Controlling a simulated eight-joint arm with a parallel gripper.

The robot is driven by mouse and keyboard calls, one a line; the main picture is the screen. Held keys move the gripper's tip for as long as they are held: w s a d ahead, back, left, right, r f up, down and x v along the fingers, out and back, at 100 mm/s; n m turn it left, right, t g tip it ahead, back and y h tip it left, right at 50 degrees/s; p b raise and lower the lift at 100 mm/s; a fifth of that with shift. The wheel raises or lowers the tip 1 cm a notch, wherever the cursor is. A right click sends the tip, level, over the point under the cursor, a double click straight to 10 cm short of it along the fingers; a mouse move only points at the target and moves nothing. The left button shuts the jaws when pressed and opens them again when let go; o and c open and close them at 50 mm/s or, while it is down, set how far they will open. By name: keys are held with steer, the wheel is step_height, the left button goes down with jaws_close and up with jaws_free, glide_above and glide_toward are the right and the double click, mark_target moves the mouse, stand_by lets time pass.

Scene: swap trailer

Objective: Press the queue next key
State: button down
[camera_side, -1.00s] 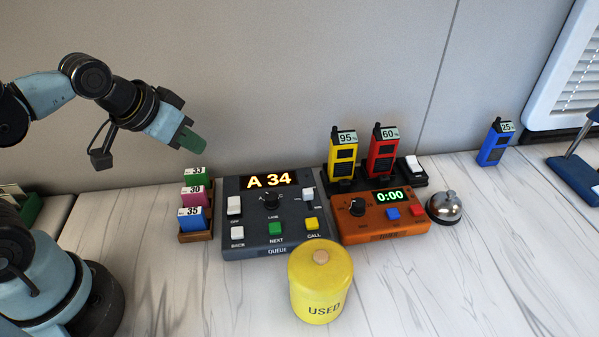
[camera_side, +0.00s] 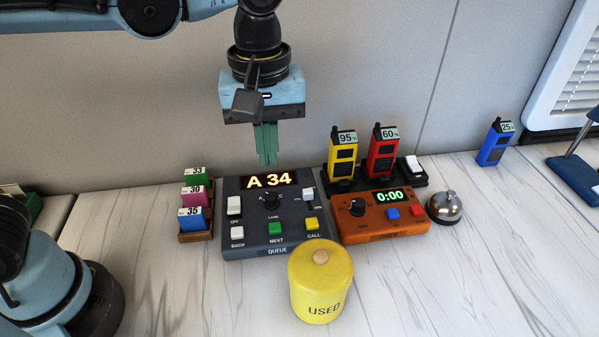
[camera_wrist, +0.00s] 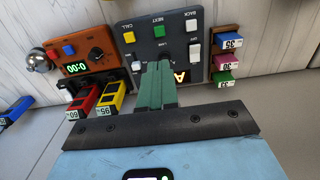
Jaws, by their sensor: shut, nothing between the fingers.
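The dark grey queue box (camera_side: 250,241) stands on the table, its lit display (camera_side: 269,180) reading "A 34". Its green NEXT key (camera_side: 275,229) sits in the front row between the white BACK key (camera_side: 237,232) and the yellow CALL key (camera_side: 311,223). My gripper (camera_side: 267,162) is shut and empty, its green fingers pointing down above the back edge of the box, apart from the NEXT key. In the wrist view the fingers (camera_wrist: 158,68) cover part of the display and the knob area, and the NEXT key (camera_wrist: 157,31) shows clear beyond them.
A yellow "USED" canister (camera_side: 320,283) stands in front of the box. An orange timer (camera_side: 384,216) reading 0:00, a bell (camera_side: 444,206) and radios in a charger (camera_side: 350,184) are to the right. A ticket rack (camera_side: 197,234) is at left. Front right table is clear.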

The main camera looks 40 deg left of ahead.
mark_target(275, 226)
steer(key=shift+f, duration=0.1)
stand_by(0.3)
step_height(275, 226, down, 14)
steer(key=shift+r, duration=0.1)
stand_by(0.6)
steer(key=shift+d+f, duration=0.1)
steer(key=shift+f, duration=0.9)
step_height(275, 226, up, 14)
steer(key=shift+r, duration=0.25)
stand_by(0.4)
stand_by(0.5)
steer(key=s+a+f+m+t, duration=0.1)
steer(key=a+m+t, duration=0.2)
steer(key=a, duration=0.5)
steer(key=a+f+m+t, duration=0.2)
steer(key=a+m+t, duration=0.2)
steer(key=a+m, duration=0.2)
steer(key=a, duration=0.2)
steer(key=shift+s+a+f, duration=0.3)
steer(key=shift+s+a, duration=0.05)
steer(key=shift+s, duration=0.05)
